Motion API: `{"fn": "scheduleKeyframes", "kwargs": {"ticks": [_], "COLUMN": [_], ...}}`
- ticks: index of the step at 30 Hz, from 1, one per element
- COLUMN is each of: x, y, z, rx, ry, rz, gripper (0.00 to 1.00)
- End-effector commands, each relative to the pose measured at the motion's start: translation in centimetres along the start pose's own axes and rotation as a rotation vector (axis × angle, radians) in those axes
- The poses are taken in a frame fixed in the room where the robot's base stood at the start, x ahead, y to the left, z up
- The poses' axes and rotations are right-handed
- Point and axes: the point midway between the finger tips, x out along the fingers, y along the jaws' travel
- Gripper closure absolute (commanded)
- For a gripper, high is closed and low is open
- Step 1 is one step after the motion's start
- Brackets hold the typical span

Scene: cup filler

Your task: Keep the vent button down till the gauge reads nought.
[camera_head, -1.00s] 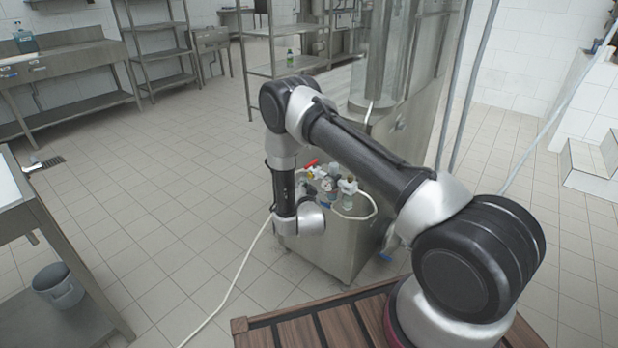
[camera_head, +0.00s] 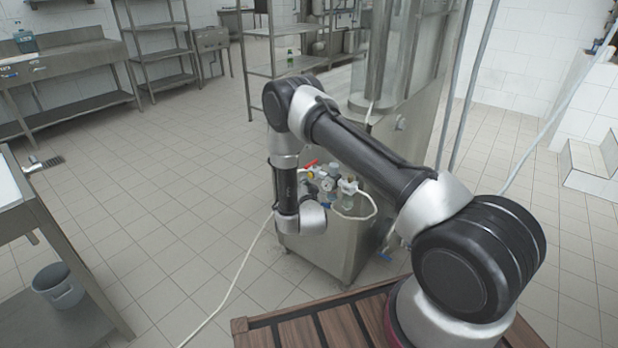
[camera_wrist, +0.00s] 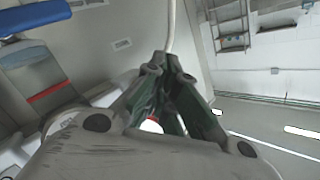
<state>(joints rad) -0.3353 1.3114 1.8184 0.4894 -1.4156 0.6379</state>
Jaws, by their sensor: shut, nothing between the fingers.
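The air unit (camera_head: 333,183) is on the steel filler cabinet (camera_head: 340,245), with a red handle (camera_head: 311,163) and a small round gauge (camera_head: 327,184). The gauge is too small to read in the head view. I cannot pick out the vent button in either view. My gripper (camera_wrist: 163,68) shows in the wrist view with its dark green fingers shut together and empty. In the head view my own wrist hides it in front of the air unit. The wrist view also shows a blue part (camera_wrist: 35,18) and a red band (camera_wrist: 47,92) at the left.
A pale hose (camera_head: 240,268) runs from the cabinet across the floor. Another hose (camera_wrist: 171,25) rises behind the fingers in the wrist view. A steel table (camera_head: 45,225) with a bucket (camera_head: 58,285) stands at the left.

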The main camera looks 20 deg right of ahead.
Motion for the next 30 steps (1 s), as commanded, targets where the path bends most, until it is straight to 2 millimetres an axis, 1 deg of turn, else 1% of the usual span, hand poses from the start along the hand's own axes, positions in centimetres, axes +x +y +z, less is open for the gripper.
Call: {"fn": "scheduleKeyframes", "kwargs": {"ticks": [30], "x": [0.67], "y": [0.46], "z": [-0.48], "rx": [0.0], "ry": [0.0], "rz": [0.0], "gripper": [1.0]}}
